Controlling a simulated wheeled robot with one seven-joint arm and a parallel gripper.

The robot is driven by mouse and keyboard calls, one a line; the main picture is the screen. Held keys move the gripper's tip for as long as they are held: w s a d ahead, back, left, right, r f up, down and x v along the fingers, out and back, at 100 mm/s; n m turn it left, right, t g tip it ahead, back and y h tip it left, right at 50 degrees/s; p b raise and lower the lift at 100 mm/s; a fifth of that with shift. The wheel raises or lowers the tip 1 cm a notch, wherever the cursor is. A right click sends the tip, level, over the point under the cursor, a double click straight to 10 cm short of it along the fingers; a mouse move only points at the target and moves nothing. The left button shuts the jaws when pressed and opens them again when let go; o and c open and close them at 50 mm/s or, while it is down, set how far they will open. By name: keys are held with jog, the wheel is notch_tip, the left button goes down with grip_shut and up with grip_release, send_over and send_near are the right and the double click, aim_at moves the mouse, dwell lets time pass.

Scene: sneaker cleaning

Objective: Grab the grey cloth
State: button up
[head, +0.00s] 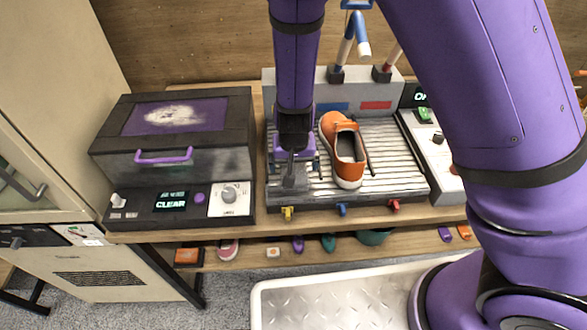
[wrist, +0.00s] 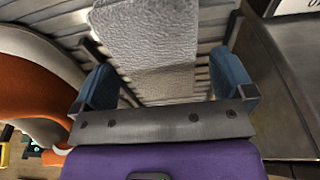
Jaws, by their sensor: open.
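The grey cloth (wrist: 150,35) shows in the wrist view as a light, textured strip over a slatted metal rack. It runs out of the top of the picture. My gripper (wrist: 162,62) is open, with one blue-padded finger on each side of the cloth and a gap to each. In the head view my gripper (head: 292,168) points down over the left part of the rack (head: 393,160). There the cloth is mostly hidden by my gripper and I cannot make it out clearly.
An orange sneaker (head: 345,150) stands on the rack close to the right of my gripper. A dark box with a purple handle (head: 165,157) and a control panel is on the left. Brush-like tools (head: 348,45) stand behind the rack. Small items lie on the shelf below.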

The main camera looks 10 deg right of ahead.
jog(key=shift+f, duration=0.55)
jog(key=shift+c, duration=0.5)
jog(key=c, duration=0.9)
jog(key=shift+o, duration=0.2)
jog(key=shift+w+r, duration=0.1)
jog(key=shift+r, duration=0.1)
